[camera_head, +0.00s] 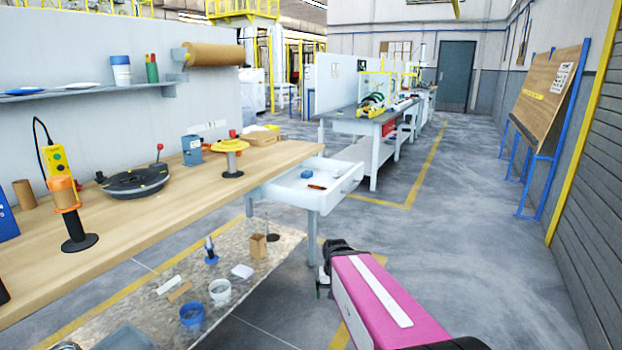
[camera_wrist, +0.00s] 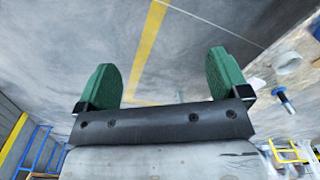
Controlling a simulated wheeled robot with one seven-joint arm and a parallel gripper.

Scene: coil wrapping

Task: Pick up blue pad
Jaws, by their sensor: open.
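A flat blue pad-like piece (camera_head: 25,91) lies on the wall shelf at the upper left in the head view, to the left of a similar white piece (camera_head: 82,86). It looks like the blue pad. My gripper (camera_wrist: 163,75) shows two green fingers spread wide apart in the wrist view, with nothing between them. In the head view my arm is low at the right, in front of the bench and far from the shelf; the fingers are mostly hidden there. The wrist view does not show the pad.
The wooden workbench (camera_head: 130,222) holds a black round fixture (camera_head: 134,181), a yellow-topped spool (camera_head: 231,150) and a yellow handheld device (camera_head: 58,164). A white drawer (camera_head: 290,190) stands open at the bench end. A lower shelf (camera_head: 150,310) holds small items. Floor to the right is clear.

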